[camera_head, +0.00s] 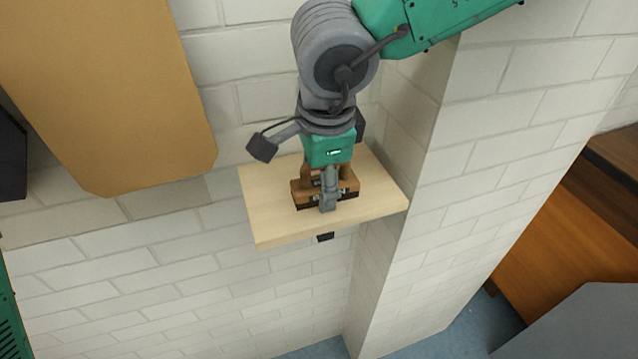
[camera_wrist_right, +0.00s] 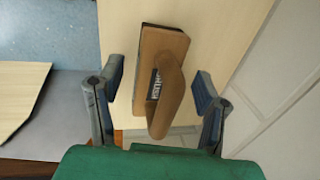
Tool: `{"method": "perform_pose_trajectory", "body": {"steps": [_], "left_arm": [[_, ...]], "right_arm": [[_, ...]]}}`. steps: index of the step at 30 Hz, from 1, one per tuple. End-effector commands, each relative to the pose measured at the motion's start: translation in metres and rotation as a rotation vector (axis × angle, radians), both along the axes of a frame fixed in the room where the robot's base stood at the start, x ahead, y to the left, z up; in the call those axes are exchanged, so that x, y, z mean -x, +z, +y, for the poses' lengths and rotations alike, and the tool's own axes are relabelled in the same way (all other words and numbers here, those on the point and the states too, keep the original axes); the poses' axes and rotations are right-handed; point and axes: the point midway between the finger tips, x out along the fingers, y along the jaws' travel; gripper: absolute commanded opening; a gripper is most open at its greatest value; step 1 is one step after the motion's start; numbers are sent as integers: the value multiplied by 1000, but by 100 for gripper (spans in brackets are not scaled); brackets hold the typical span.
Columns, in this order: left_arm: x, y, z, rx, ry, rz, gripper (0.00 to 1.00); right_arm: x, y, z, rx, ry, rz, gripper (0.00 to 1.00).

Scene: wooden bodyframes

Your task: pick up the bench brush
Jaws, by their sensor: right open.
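The bench brush (camera_head: 347,187) is a brown wooden block with a raised handle and dark sides. It lies on a pale wooden shelf (camera_head: 268,225) against the white brick wall. My right gripper (camera_head: 328,200) is above the brush and hides part of it in the head view. In the right wrist view the brush (camera_wrist_right: 165,75) shows between the open fingers of the right gripper (camera_wrist_right: 157,95), with its handle end nearest the palm. There is a gap between each fingertip and the brush. My left gripper is not in view.
A large tan board (camera_head: 110,90) is on the wall at the left. A brick pillar (camera_head: 440,170) stands right beside the shelf. Brown wooden furniture (camera_head: 570,240) is beyond it at the right. The shelf is bare around the brush.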

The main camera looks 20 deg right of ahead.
Motion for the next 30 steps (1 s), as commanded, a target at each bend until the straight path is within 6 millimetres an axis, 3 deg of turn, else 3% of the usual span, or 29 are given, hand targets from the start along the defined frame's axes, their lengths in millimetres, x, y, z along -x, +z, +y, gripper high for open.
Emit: {"method": "perform_pose_trajectory", "body": {"steps": [2, 6, 7, 17, 30], "left_arm": [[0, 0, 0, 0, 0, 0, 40], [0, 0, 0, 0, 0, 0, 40], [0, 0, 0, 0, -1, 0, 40], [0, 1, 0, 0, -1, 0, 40], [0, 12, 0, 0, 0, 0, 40]], "right_arm": [[0, 1, -2, -1, -1, -1, 56], [0, 1, -1, -1, -1, 0, 7], [0, 1, -1, -1, -1, 0, 4], [-1, 4, 2, 1, 0, -1, 4], [-1, 83, 1, -1, -2, -3, 4]]}}
